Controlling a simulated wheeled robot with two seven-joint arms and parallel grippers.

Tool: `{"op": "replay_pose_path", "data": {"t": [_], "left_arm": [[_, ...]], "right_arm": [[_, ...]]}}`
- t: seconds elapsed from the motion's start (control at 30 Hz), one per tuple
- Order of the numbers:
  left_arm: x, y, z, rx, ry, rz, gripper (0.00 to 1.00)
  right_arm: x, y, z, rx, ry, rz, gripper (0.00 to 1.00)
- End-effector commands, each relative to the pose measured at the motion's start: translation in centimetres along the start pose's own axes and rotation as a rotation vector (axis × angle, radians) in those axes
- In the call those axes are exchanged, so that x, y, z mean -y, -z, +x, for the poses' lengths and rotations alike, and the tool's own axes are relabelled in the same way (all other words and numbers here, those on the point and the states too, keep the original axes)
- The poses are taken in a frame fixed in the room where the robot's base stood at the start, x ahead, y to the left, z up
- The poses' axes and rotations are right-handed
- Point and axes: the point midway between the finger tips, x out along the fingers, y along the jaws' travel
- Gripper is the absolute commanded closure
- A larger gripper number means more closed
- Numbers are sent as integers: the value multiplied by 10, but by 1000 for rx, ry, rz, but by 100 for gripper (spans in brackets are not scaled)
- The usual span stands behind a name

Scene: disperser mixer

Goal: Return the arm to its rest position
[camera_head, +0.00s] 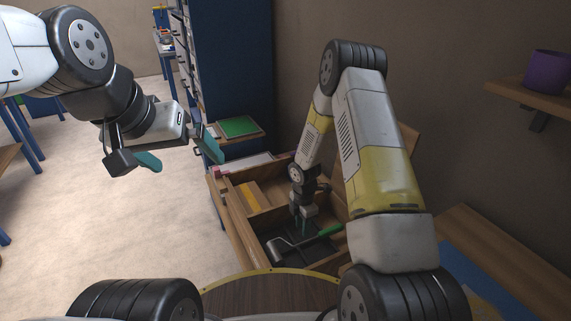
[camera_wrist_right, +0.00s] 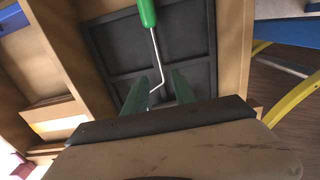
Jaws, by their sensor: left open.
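My left gripper (camera_head: 180,153) is open and empty, held in the air over the floor at the upper left of the head view. My right arm reaches down into a wooden drawer, and its gripper (camera_head: 303,226) is over the drawer's front compartment. In the right wrist view the right gripper's green fingers (camera_wrist_right: 158,84) stand apart. A paint roller with a green handle (camera_head: 330,231) lies in a black tray (camera_wrist_right: 184,65) below that gripper. Its green handle (camera_wrist_right: 147,12) and bent wire also show in the wrist view, the wire passing between or beneath the fingers; whether they touch cannot be told.
The wooden drawer (camera_head: 236,227) has several compartments with walls around the right gripper. A blue cabinet (camera_head: 236,60) stands behind it. A shelf (camera_head: 530,97) with a purple pot (camera_head: 547,72) is on the right wall. Open floor (camera_head: 110,235) lies at left.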

Motion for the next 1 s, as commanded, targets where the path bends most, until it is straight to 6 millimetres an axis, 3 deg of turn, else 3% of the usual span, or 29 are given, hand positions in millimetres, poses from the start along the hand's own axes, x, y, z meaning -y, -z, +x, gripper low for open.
{"op": "replay_pose_path", "data": {"t": [0.07, 0.17, 0.3, 0.47, 0.7, 1.0], "left_arm": [[0, 0, 0, 0, 0, 0, 0], [0, 0, 0, 0, 0, 0, 0], [0, 0, 0, 0, 0, 0, 0], [0, 0, 0, 0, 0, 0, 0], [0, 0, 0, 0, 0, 0, 0], [0, 0, 0, 0, 0, 0, 0]], "right_arm": [[-2, -2, -8, 3, -7, 19, 68], [-6, -9, -36, 13, -30, 93, 68], [-9, -21, -107, 24, -88, 293, 68], [4, -28, -193, 12, -160, 564, 68], [46, -24, -304, -59, -264, 952, 68], [125, 3, -402, -239, -364, 1408, 68]]}}
